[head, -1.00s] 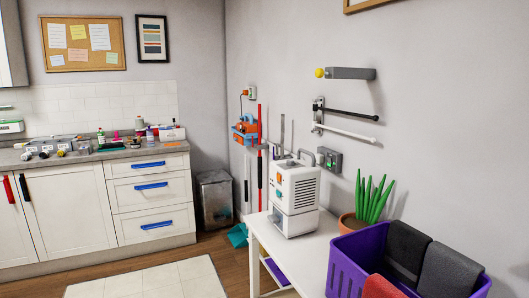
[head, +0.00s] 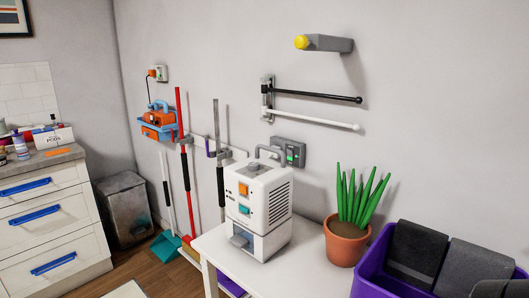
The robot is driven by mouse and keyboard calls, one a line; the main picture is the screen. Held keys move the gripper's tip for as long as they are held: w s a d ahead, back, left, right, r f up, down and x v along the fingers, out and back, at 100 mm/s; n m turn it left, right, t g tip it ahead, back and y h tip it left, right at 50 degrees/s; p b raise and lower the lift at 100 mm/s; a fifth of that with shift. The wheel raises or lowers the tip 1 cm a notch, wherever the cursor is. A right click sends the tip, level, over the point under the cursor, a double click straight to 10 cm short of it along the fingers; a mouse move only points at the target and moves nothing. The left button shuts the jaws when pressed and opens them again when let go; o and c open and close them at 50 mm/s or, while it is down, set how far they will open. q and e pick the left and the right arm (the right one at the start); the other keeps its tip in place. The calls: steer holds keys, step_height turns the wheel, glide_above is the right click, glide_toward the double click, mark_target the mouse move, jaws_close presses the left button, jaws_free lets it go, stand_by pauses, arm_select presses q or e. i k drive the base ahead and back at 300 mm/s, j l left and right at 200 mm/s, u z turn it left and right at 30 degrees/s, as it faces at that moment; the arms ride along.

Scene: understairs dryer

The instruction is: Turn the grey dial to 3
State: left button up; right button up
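A white box-shaped machine (head: 277,238) with a grey top handle (head: 270,150) stands on the white table. Its front has an orange square control (head: 243,189), a teal control (head: 244,210) and a grey part (head: 238,241) sticking out low down. A round grey part (head: 256,168) shows on its top. I cannot tell which grey part, if any, is the dial, and no numbers are readable. Neither of my grippers is in view.
The white table (head: 222,250) has clear room around the machine. A potted plant (head: 346,243) and a purple basket (head: 372,278) stand to the right. Wall rails (head: 310,121) and a grey wall box (head: 289,152) are behind. Mops and a bin (head: 126,208) stand left.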

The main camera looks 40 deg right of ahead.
mark_target(252, 166)
steer(key=i+j+z, duration=0.15)
steer(key=i+z, duration=0.15)
steer(key=z, duration=0.15)
steer(key=i+j+z, duration=0.25)
steer(key=z, duration=0.2)
steer(key=i+j+z, duration=0.3)
steer(key=z, duration=0.15)
steer(key=i+j+z, duration=0.15)
steer(key=j+z, duration=0.35)
